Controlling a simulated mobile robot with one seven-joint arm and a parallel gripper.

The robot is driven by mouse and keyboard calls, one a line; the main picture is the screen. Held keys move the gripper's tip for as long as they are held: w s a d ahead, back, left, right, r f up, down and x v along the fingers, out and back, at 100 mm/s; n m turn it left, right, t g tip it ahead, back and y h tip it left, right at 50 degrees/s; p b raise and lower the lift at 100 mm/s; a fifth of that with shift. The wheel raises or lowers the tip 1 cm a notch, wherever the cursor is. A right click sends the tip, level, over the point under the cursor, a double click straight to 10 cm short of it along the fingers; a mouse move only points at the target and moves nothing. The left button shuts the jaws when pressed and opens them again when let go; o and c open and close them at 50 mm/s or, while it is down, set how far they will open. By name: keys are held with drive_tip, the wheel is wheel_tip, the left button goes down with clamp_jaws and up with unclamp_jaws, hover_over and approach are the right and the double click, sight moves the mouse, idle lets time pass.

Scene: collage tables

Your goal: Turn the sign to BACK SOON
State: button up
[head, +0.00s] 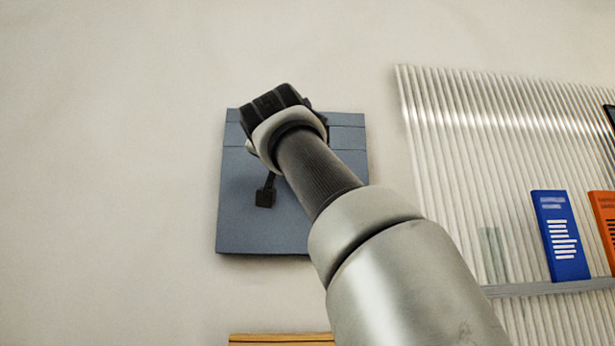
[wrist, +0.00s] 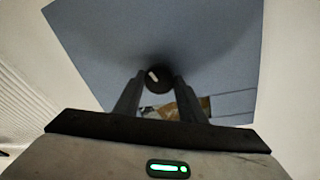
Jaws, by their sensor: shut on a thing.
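The sign is a blue-grey board (head: 240,215) on the wall, crossed by thin lines near its top in the head view. It fills much of the wrist view (wrist: 205,35). A dark round knob (wrist: 156,70) with a short pale mark stands on the board. My gripper (wrist: 158,82) is shut on this knob, one finger at each side. Between the fingers a small white and brown patch (wrist: 178,108) shows in part; I cannot read any words on it. In the head view my arm covers much of the board, and the knob cannot be told apart from my gripper.
To the right in the head view is a ribbed pale panel (head: 450,170) with a grey shelf (head: 540,288). A blue booklet (head: 560,235) and an orange one (head: 605,222) stand there. A yellow-brown edge (head: 280,338) shows below the board. The wall to the left is bare.

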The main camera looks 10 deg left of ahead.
drive_tip(key=shift+m+p, duration=0.5)
drive_tip(key=shift+m, duration=1.4)
drive_tip(key=o, duration=1)
drive_tip(key=shift+o, duration=0.2)
drive_tip(key=shift+s, duration=0.1)
drive_tip(key=s+d+b, duration=0.1)
drive_tip(key=s+b, duration=0.5)
drive_tip(key=s, duration=1.1)
drive_tip(key=shift+d, duration=0.4)
